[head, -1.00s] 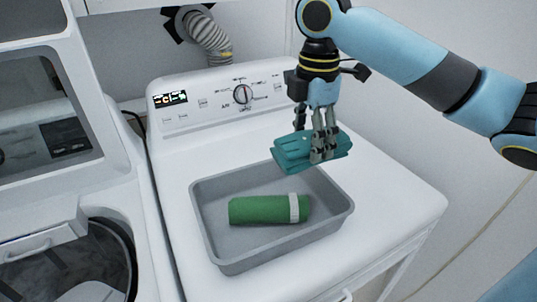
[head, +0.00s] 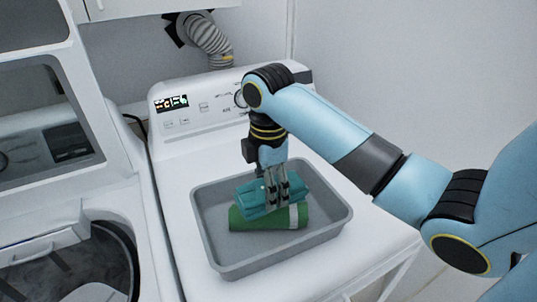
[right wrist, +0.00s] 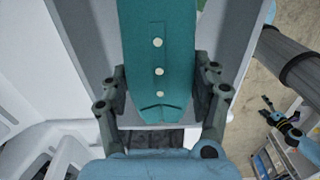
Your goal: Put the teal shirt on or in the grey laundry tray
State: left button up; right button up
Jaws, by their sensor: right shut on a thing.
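The teal shirt (head: 254,197) is folded and held in my right gripper (head: 278,203), which is shut on it. In the right wrist view the shirt (right wrist: 158,55), with pale buttons, sits between the fingers (right wrist: 160,95). In the head view it is over the grey laundry tray (head: 330,226), in front of part of a rolled green item (head: 262,222) with a white band. I cannot tell whether the shirt touches the green roll. The tray stands on the white machine.
The white machine (head: 180,222) has a raised control panel (head: 195,107) at its back. An open-lidded machine (head: 40,225) stands at the left. The tray floor is bare around the green roll. A wall rises behind at the right.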

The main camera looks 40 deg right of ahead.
jog(key=shift+f, duration=0.1)
jog(key=shift+f, duration=0.35)
jog(key=o, duration=1.3)
